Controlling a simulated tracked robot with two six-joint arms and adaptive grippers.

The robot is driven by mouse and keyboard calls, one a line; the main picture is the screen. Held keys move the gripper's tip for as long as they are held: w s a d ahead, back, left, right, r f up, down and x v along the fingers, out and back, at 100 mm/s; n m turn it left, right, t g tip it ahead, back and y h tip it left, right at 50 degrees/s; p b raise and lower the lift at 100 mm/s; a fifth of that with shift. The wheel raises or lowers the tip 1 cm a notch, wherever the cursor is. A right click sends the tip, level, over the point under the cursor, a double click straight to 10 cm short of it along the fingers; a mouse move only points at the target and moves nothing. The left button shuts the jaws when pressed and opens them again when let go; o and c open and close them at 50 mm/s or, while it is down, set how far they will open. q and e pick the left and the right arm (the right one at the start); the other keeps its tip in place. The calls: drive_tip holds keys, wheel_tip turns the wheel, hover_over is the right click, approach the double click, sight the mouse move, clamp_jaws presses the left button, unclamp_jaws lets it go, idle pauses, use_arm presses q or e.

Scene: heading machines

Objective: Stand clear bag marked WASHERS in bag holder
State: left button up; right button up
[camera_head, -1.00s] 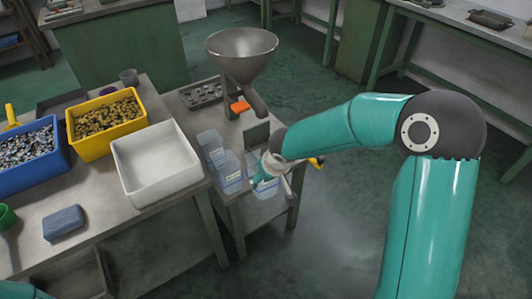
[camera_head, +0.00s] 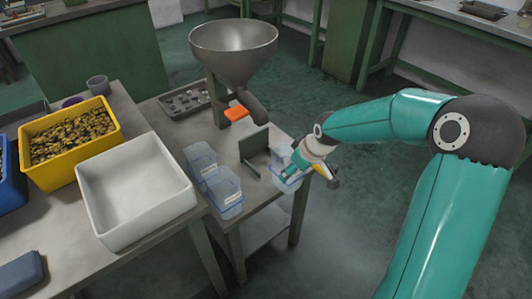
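My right gripper (camera_head: 287,172) is at the right edge of the small side table, with its fingers against a clear bag (camera_head: 284,182). It appears shut on this bag; the fingers and arm partly hide it, and its marking cannot be read. A grey upright plate with a foot, apparently the bag holder (camera_head: 254,146), stands just left of the gripper, apart from it. Two more clear bags or tubs with small labels, one behind (camera_head: 200,160) and one in front (camera_head: 224,190), stand at the table's left edge. My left gripper is not in view.
A metal hopper (camera_head: 233,55) with a chute and orange flap (camera_head: 236,113) stands behind the holder. A dark tray (camera_head: 184,101) lies at the back. A white bin (camera_head: 121,228) and yellow bin (camera_head: 55,175) occupy the left bench. Open floor lies right.

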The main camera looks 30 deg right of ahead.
sight(280, 150)
drive_tip(key=w, duration=0.8)
drive_tip(key=shift+a, duration=0.1)
drive_tip(key=w, duration=0.1)
drive_tip(key=w+f, duration=0.1)
drive_tip(key=w, duration=0.1)
drive_tip(key=shift+w+a+p, duration=0.2)
drive_tip(key=shift+w+p, duration=0.05)
drive_tip(key=shift+p, duration=0.1)
drive_tip(key=shift+f, duration=0.25)
drive_tip(key=shift+f, duration=0.15)
drive_tip(key=o, duration=1)
drive_tip(key=shift+o, duration=0.2)
